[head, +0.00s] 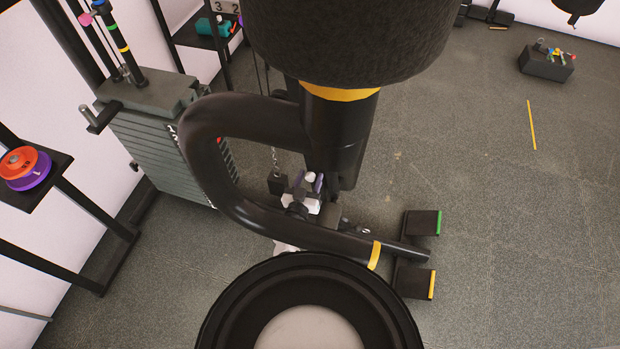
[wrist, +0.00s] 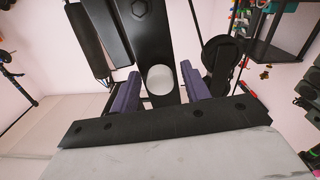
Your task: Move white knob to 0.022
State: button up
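The white knob (wrist: 160,79) is round and sits on a black upright bar (wrist: 143,30) in the wrist view. In the head view the knob (head: 310,177) is small, beside the thick black column. My gripper (wrist: 160,72) has two purple fingers, one on each side of the knob. They are spread, with gaps to the knob in the wrist view, so it is open. How far the fingertips reach along the knob is unclear.
A curved black tube (head: 205,145) with yellow bands arches close around my gripper. A grey weight stack (head: 165,150) stands left, beside a rack holding orange and purple discs (head: 25,168). A black pulley wheel (wrist: 221,55) is right of the knob. Open floor (head: 510,230) lies right.

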grip_shut()
jog(key=shift+p+v, duration=0.3)
jog(key=shift+v, duration=1)
jog(key=shift+o, duration=0.7)
grip_release()
jog(key=shift+s, duration=0.1)
